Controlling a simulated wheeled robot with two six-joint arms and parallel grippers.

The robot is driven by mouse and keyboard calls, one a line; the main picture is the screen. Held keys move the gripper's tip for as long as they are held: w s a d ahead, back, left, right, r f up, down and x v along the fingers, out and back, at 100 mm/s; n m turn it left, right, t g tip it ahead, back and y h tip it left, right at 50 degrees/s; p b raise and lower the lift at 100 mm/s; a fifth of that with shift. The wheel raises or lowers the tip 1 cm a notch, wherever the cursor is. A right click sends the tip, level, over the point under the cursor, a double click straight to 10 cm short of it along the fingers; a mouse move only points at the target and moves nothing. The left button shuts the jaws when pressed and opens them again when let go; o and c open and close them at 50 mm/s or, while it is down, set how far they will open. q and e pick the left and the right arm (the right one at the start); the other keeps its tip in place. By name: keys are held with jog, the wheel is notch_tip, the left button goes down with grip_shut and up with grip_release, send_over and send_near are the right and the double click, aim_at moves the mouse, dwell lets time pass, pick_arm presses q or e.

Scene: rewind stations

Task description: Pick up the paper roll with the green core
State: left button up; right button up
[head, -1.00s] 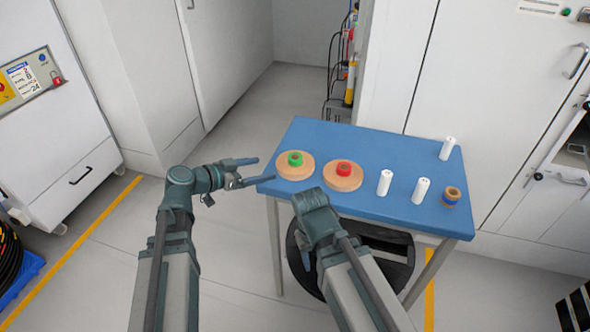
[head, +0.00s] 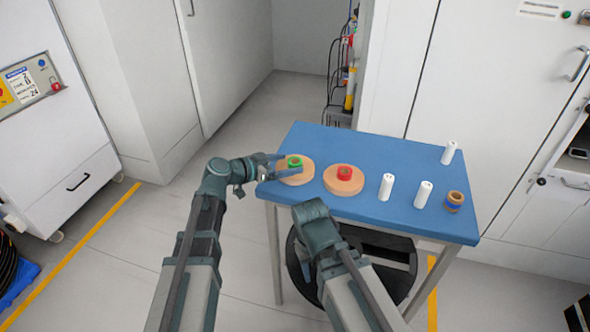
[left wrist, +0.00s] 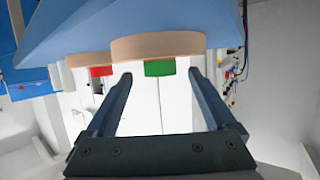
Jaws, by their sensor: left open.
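The paper roll with the green core (head: 303,177) lies flat at the left end of the blue table. Its tan disc is wide and the green core stands up from the top. In the left wrist view, the picture is upside down, and the roll (left wrist: 158,46) hangs at the top with its green core between the finger lines. My left gripper (head: 285,164) is open at the roll's left side, its fingers reaching toward the green core. It also shows in the left wrist view (left wrist: 161,77), with nothing held. My right arm ends before the table; its jaws are hidden.
A similar roll with a red core (head: 344,181) lies just right of it. Two white cylinders (head: 386,187) (head: 422,194) and a brown-and-blue spool (head: 454,201) stand farther right, another white cylinder (head: 448,153) behind. The blue table's (head: 370,148) back area is clear.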

pick_arm(q)
jog(key=shift+b+x, duration=0.35)
jog(key=shift+x, duration=0.85)
jog(key=shift+a, duration=0.1)
grip_shut()
